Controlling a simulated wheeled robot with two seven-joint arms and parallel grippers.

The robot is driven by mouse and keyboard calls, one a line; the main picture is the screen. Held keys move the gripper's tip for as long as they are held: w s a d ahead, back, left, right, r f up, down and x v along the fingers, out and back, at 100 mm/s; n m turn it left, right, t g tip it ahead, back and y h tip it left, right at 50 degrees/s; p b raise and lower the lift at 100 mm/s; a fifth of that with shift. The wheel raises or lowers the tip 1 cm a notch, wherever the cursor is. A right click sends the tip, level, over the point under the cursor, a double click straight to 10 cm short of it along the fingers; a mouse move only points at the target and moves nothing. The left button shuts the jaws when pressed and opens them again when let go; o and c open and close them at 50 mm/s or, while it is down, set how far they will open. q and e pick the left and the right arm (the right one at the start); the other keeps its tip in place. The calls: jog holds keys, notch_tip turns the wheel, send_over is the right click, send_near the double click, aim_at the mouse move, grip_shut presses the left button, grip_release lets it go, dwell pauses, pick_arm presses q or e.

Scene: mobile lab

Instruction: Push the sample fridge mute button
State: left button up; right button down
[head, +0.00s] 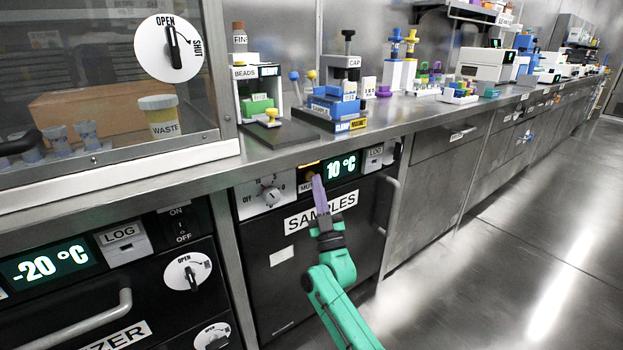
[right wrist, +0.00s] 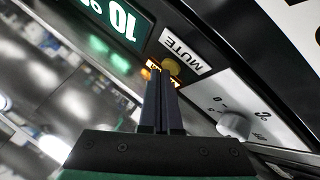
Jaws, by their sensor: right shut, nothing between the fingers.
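The sample fridge (head: 282,256) is a black unit under the counter with a SAMPLES label. Its control strip has a green 10 °C display (head: 341,166), which also shows in the right wrist view (right wrist: 118,28). The MUTE label (right wrist: 181,50) sits beside a round amber button (right wrist: 171,66), seen just past my fingertips. In the head view my right gripper (head: 317,180) is in front of the strip and partly covers the MUTE label. My right gripper (right wrist: 163,80) is shut and empty, its tips close to the button; I cannot tell whether they touch. My left gripper is out of view.
A white dial plate (head: 267,195) with a knob is left of the button, and a LOG box (head: 373,158) is right of the display. The fridge handle (head: 390,205) sticks out at right. The counter edge (head: 300,157) overhangs above. The floor at right is clear.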

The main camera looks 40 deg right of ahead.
jog(key=shift+w, duration=0.2)
dwell(0.4)
jog(key=shift+s+p, duration=0.65)
jog(key=shift+s, duration=0.3)
jog(key=s+p, duration=0.3)
jog(key=s, duration=0.2)
jog(key=shift+a, duration=0.1)
dwell(0.4)
